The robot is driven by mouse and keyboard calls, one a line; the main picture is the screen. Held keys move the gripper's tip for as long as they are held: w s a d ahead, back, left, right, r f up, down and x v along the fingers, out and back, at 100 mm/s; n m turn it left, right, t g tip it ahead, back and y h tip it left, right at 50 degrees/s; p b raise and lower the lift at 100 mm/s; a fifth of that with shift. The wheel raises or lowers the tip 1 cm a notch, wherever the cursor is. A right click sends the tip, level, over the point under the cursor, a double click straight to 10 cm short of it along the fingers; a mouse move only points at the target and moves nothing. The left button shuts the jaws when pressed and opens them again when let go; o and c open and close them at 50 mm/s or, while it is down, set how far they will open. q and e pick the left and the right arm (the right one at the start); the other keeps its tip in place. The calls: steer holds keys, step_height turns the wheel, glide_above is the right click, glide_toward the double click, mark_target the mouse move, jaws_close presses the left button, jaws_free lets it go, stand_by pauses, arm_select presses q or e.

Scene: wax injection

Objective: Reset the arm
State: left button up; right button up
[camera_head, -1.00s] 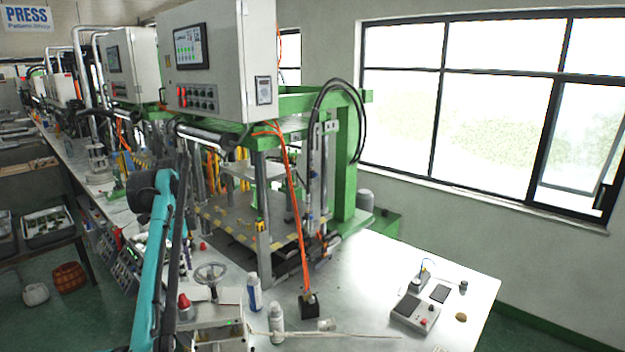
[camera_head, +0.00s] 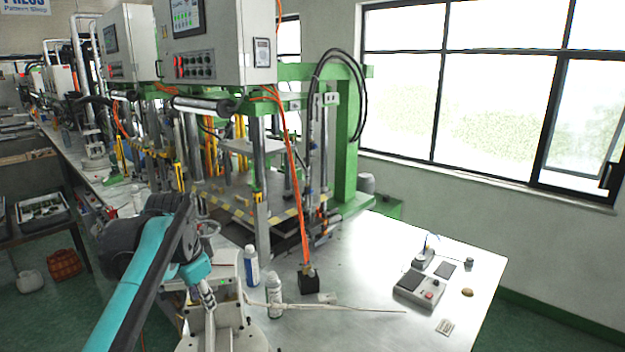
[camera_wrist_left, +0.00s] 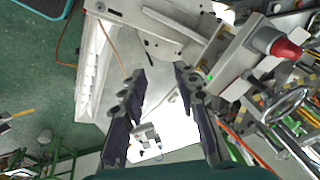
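My left arm, teal and black, comes in from the lower left of the head view. The silver and dark parts at its end, near the left gripper (camera_head: 207,293), show small and partly blend with pale parts there. In the wrist view the left gripper (camera_wrist_left: 160,76) has its two dark fingers spread apart, with nothing held between them. A pale machine surface lies behind the fingers; I cannot tell the distance. My right gripper is in neither view.
White bottles (camera_head: 251,266), a black block (camera_head: 309,280) and a grey control box (camera_head: 419,289) stand on the table.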

arm_select(q)
steer(key=s+d+f+n+t+b, duration=0.1)
steer(key=s+f+b, duration=0.3)
steer(key=f, duration=0.7)
steer(key=s+d+f+n+t+b, duration=0.1)
steer(key=s+d+f+n+b, duration=0.2)
steer(key=s+f, duration=0.6)
steer(key=s+d+f+n+t+b, duration=0.1)
steer(key=s+f+n+b, duration=0.3)
steer(key=f, duration=0.9)
steer(key=s+d+b, duration=0.1)
steer(key=s+b, duration=0.2)
steer(key=shift+f+t, duration=0.4)
